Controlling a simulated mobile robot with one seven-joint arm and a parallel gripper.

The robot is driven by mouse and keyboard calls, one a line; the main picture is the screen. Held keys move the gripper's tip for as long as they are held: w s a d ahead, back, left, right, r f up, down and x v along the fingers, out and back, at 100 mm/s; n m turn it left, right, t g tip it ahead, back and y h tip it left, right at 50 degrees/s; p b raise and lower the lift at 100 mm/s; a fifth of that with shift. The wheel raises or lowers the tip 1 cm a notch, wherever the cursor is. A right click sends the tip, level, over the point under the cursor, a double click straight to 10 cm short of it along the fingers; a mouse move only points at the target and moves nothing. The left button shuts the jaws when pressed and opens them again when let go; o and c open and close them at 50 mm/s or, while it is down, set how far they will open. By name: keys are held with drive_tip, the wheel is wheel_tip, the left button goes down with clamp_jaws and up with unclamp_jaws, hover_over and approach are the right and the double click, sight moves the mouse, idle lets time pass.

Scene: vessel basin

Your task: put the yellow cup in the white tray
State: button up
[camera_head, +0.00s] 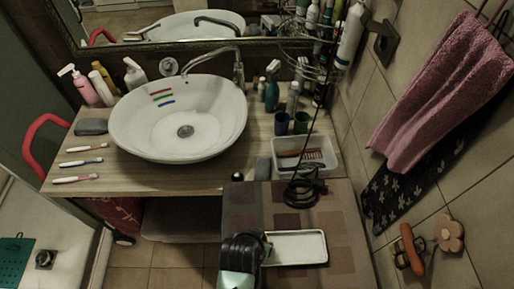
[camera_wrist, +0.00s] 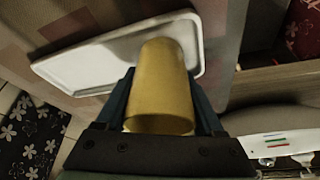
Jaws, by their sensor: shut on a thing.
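The yellow cup (camera_wrist: 163,85) is between the fingers of my gripper (camera_wrist: 163,100) in the wrist view, and the gripper is shut on it. The white tray (camera_wrist: 90,62) is a shallow rectangle behind the cup there, and the cup's far end overlaps it in the picture. I cannot tell whether the cup touches the tray. In the head view my gripper (camera_head: 262,245) is at the left end of the white tray (camera_head: 300,248), which looks empty where it shows. The cup is hidden by my arm in that view.
The tray lies on a brown checked surface (camera_head: 345,225). Just behind are a coiled black cable (camera_head: 303,190) and a white bin (camera_head: 318,150) holding a comb. The basin (camera_head: 190,135) stands farther back left, with toothbrushes beside it. A tiled wall with a pink towel (camera_head: 435,90) is at the right.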

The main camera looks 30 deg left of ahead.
drive_tip(key=o, duration=1.3)
drive_tip(key=shift+b+v, duration=0.3)
drive_tip(key=shift+v, duration=5.8)
drive_tip(key=shift+w, duration=0.1)
